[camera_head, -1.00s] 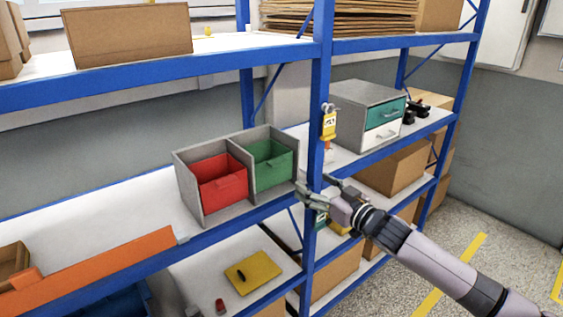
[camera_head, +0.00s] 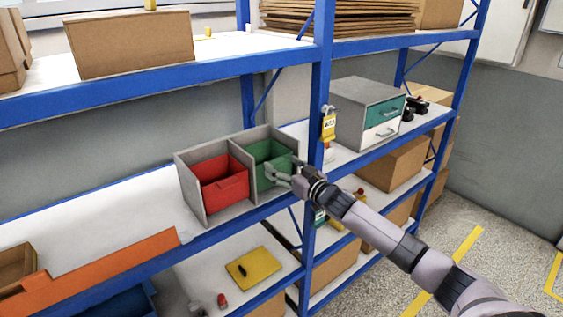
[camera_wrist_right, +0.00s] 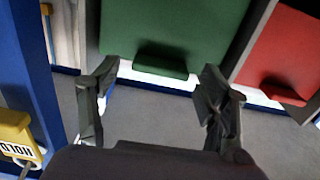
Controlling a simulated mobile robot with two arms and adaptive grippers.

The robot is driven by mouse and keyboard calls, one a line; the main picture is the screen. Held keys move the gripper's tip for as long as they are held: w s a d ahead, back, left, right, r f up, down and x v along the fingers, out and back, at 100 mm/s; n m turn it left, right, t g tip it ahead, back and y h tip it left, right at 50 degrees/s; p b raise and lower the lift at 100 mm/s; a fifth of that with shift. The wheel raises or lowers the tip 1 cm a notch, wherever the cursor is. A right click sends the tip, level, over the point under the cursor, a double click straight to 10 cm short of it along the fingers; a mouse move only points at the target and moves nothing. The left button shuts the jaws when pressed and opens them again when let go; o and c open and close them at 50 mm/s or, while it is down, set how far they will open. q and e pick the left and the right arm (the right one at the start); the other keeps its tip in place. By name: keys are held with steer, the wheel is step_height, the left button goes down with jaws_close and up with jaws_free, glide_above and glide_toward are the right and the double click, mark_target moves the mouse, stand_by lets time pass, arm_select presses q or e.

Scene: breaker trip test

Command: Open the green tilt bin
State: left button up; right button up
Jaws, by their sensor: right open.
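The green tilt bin (camera_head: 266,153) sits in the right compartment of a grey two-bay housing (camera_head: 207,213) on the middle shelf. Its front looks upright. In the right wrist view the green bin front (camera_wrist_right: 180,30) has a dark green handle lip (camera_wrist_right: 160,66) low on it. My right gripper (camera_head: 278,173) is in front of the green bin and hides part of its front. In the wrist view its two fingers (camera_wrist_right: 158,108) are spread, with the handle lip ahead between them and nothing held. My left gripper is not in view.
A red bin (camera_head: 222,184) fills the left compartment. The blue rack post (camera_head: 318,110), with a yellow tag (camera_head: 329,127) hanging on it, stands close to the right of my gripper. A grey drawer unit (camera_head: 365,113) stands beyond it. An orange strip (camera_head: 95,268) lies at left.

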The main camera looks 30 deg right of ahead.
steer(key=shift+w, duration=0.55)
steer(key=shift+c, duration=0.4)
jaws_close()
stand_by(0.3)
